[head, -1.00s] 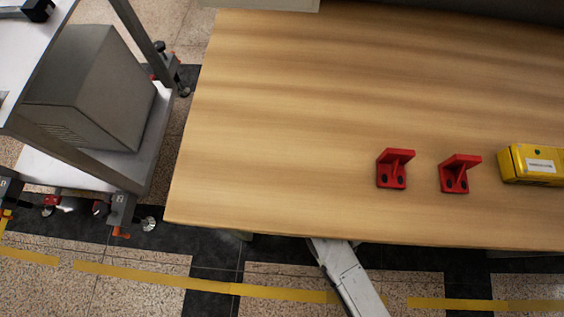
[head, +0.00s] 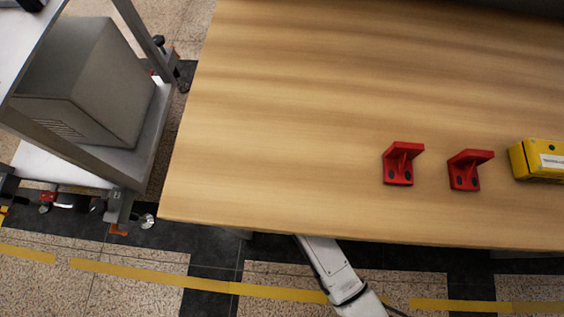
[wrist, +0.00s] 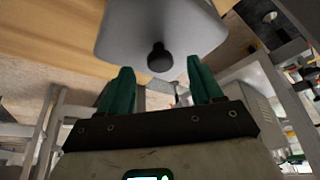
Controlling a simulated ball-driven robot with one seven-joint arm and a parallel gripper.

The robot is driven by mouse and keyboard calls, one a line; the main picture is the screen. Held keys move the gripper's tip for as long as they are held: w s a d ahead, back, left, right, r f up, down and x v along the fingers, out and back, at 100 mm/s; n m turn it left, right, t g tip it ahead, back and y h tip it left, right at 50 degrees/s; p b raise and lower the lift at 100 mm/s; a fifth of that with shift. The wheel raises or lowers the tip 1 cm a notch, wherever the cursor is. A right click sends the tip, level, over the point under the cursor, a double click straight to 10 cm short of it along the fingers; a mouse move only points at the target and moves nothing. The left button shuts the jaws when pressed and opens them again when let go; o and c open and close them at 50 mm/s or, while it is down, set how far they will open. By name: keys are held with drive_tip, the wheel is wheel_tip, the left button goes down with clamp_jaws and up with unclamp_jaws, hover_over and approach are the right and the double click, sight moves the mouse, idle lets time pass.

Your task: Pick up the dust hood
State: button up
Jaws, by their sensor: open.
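In the wrist view, a smooth grey tapered piece with a round black knob (wrist: 160,58) fills the upper middle. It looks like the dust hood (wrist: 185,22), though no label shows. My gripper (wrist: 163,78) is open, its two green fingers apart with the knob between and beyond their tips. I cannot tell whether the fingers touch the piece. In the head view only my arm shows, passing below the table's front edge; my gripper and the knobbed piece are hidden there.
Two red brackets (head: 402,165) (head: 468,170) and a yellow box (head: 540,160) lie on the wooden table (head: 280,120), whose left part is clear. A metal cart (head: 150,130) at left carries a grey vented box (head: 80,80) on its lower shelf. Floor shows between cart and table.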

drive_tip(key=x, duration=0.3)
drive_tip(key=shift+f+b, duration=0.2)
drive_tip(key=shift+b, duration=0.2)
clamp_jaws()
idle(0.4)
